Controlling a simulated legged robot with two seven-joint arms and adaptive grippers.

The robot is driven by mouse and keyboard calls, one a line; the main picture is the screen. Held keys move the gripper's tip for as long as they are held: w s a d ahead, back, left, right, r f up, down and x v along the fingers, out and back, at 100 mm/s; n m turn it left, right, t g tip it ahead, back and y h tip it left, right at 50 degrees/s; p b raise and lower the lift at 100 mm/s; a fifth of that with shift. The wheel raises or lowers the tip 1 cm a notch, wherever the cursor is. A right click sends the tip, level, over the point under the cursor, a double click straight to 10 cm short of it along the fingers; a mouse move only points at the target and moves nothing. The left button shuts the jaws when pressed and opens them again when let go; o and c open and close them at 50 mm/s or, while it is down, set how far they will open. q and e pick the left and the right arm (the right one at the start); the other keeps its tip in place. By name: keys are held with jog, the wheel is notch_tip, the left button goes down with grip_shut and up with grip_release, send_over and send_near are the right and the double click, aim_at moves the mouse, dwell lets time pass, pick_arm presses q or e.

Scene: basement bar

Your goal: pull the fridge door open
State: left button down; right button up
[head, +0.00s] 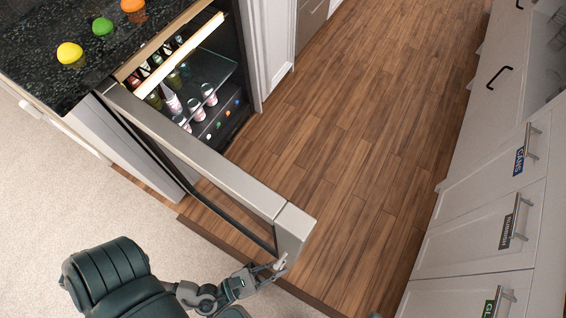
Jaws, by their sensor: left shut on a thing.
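The fridge door (208,158) has a steel frame and dark glass. It stands swung out from the lit fridge (190,85) at the upper left, with a wide gap between door and fridge body. My left gripper (275,268) is at the door's free end, low in the head view, shut on the door's handle edge (293,232). Its fingertips are small and partly hidden by the door. Bottles and cans (190,106) show on the fridge shelves. My right gripper is not in view.
A dark counter (35,45) with yellow, green and orange fruit is above the fridge. White cabinets (500,180) with handles and labels line the right side. The wooden floor (340,130) between is clear. Pale carpet (60,190) lies at the left.

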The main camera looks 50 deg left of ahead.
pick_arm(q)
jog(key=shift+s+f, duration=0.2)
jog(key=shift+f, duration=0.05)
jog(key=c, duration=1.1)
grip_release()
jog(key=shift+c, duration=0.2)
jog(key=shift+w+r, duration=0.1)
jog(key=shift+a, duration=0.1)
jog(key=v, duration=1.2)
